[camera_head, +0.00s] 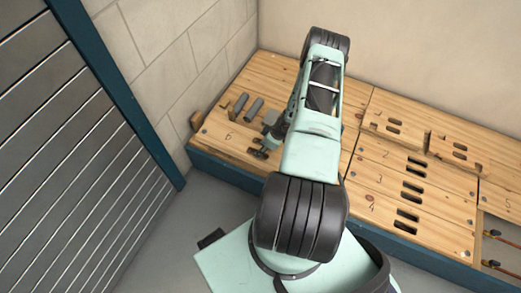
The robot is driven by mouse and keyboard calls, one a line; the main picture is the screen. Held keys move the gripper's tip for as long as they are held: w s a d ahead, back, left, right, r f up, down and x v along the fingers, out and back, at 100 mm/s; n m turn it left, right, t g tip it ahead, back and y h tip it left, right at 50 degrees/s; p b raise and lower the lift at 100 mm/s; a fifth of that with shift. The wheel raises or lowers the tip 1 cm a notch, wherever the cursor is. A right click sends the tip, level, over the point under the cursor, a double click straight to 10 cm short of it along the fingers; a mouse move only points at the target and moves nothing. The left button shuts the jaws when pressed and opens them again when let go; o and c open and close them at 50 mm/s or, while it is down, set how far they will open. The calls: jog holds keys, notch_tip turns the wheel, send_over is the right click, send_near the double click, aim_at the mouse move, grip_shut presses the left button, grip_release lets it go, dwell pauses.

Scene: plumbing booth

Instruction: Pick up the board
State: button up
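Several pale wooden boards with numbers and dark slots form a low deck; I cannot tell which one is the task's board. Board 6 (213,137) is at the left end, partly hidden by my arm. Boards 2, 3 and 4 lie right of the arm, with board 3 (392,183) in the middle. Two shorter boards lie on top at the back: a left one (378,127) and a right one (470,147). My gripper (262,150) is small and dark, low over board 6. Its fingers are too unclear to show whether they are open, hold anything or touch the board.
Two grey cylinders (254,107) lie on the left boards. A blue-framed slatted panel (70,140) stands left. Walls close the back. At the lower right an open bay shows pipes with valves (493,264). Grey floor (180,225) is clear in front.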

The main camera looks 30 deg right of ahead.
jog(key=shift+c, duration=0.6)
grip_shut()
jog(key=shift+a, duration=0.1)
jog(key=shift+r, duration=0.15)
